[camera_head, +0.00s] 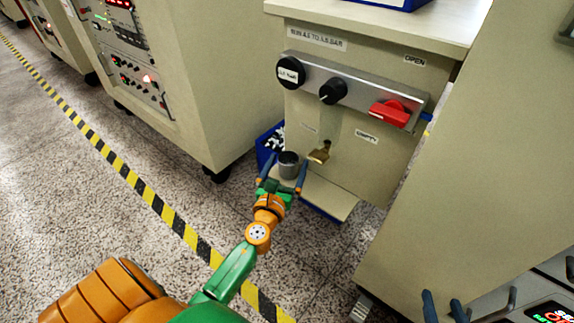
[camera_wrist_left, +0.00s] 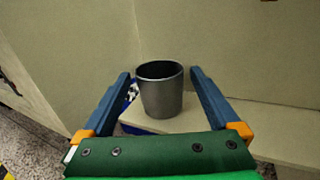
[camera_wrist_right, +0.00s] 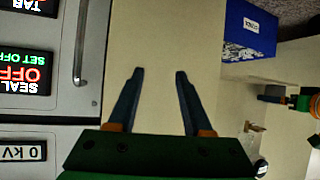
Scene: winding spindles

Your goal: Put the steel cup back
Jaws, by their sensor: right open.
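The steel cup (camera_head: 288,165) is a dark grey, open-topped cylinder. It appears upright at the left end of a low pale shelf (camera_head: 325,195), at the foot of a beige cabinet. It also shows in the left wrist view (camera_wrist_left: 161,92). My left gripper (camera_head: 283,173) is open, with one blue finger on each side of the cup and a visible gap on both sides. The cup's base is partly hidden in the head view. My right gripper (camera_head: 444,305) is open and empty near the lower right; its fingers show apart in the right wrist view (camera_wrist_right: 160,72).
A brass tap (camera_head: 319,153) juts from the cabinet just right of the cup. Above are black knobs and a red handle (camera_head: 391,112). A blue bin (camera_head: 265,143) with small white items sits behind the cup. A large beige cabinet (camera_head: 470,150) stands right. Speckled floor is clear at left.

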